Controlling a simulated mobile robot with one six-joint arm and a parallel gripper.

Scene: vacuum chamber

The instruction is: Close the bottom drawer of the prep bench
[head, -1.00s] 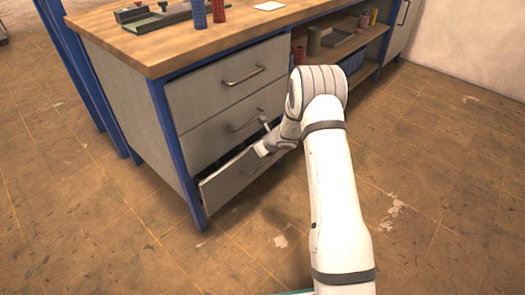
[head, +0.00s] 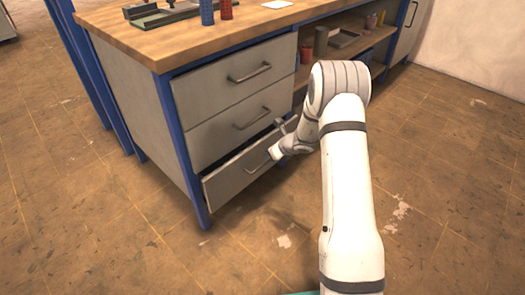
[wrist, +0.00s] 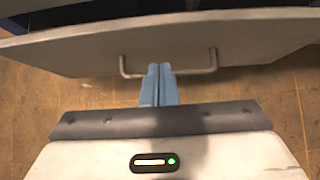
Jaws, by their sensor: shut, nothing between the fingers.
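The prep bench (head: 180,47) has a wooden top, blue legs and three grey drawers on its left side. The bottom drawer (head: 225,186) stands partly open, with a dark gap above its front. Its front and bar handle (wrist: 128,74) show in the wrist view. My gripper (wrist: 160,68) is shut and empty, its two blue fingers together at the drawer front, between the handle's two ends. I cannot tell whether the fingertips touch the front. In the head view my wrist hides the gripper's fingers and part of the drawer's right side.
The middle drawer (head: 215,137) and top drawer (head: 210,88) are closed. Open shelves (head: 345,60) with cups and boxes lie to their right. Red and blue cylinders (head: 207,12) stand on the top. The tiled floor (head: 120,240) in front is clear.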

